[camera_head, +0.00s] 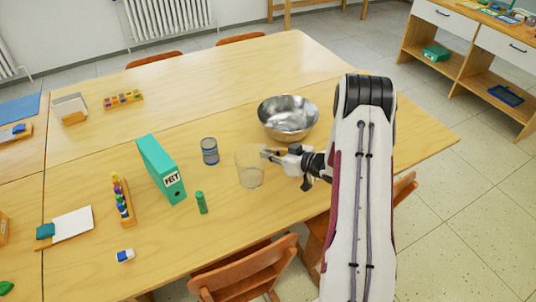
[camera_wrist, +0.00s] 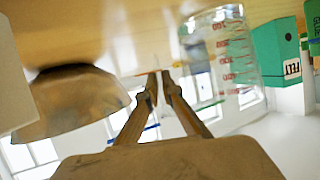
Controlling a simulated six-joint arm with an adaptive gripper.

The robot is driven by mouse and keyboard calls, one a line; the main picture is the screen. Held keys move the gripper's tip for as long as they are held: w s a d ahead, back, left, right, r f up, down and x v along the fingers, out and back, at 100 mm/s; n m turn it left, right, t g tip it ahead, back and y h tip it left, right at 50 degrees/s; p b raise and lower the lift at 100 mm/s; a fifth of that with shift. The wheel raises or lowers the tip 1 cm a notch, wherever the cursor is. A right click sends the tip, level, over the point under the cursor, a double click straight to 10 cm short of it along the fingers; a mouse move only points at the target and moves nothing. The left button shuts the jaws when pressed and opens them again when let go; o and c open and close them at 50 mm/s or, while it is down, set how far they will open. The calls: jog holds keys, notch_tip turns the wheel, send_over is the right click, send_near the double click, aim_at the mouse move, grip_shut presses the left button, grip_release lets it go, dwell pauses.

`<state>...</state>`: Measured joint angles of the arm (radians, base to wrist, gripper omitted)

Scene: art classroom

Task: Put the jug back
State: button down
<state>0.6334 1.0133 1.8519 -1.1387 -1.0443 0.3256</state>
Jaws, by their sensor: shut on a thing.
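The jug (camera_head: 249,168) is a clear, see-through measuring vessel near the middle of the table. It looks upright, and I cannot tell whether its base touches the table. It also shows in the wrist view, with red markings (camera_wrist: 222,52), right of the fingers. My gripper (camera_head: 268,153) reaches in from the right at the jug's right side, near its upper part. In the wrist view, my gripper's two fingers (camera_wrist: 160,82) are close together beside the jug. They are shut on it, but the exact part held is hard to make out.
A steel bowl (camera_head: 288,119) stands behind the jug. A blue-grey can (camera_head: 209,151), a green cylinder (camera_head: 201,202) and a teal FELT box file (camera_head: 161,170) stand left of it. A peg toy (camera_head: 122,200) is farther left.

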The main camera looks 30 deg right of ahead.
jog(key=shift+f, duration=0.25)
jog(key=c, duration=2.2)
grip_release()
jog(key=shift+c, duration=0.2)
jog(key=shift+r, duration=0.1)
jog(key=shift+s+d+r, duration=0.1)
jog(key=v, duration=1.1)
jog(key=shift+s, duration=0.35)
jog(key=shift+w+d+r, duration=0.1)
jog(key=shift+r, duration=0.1)
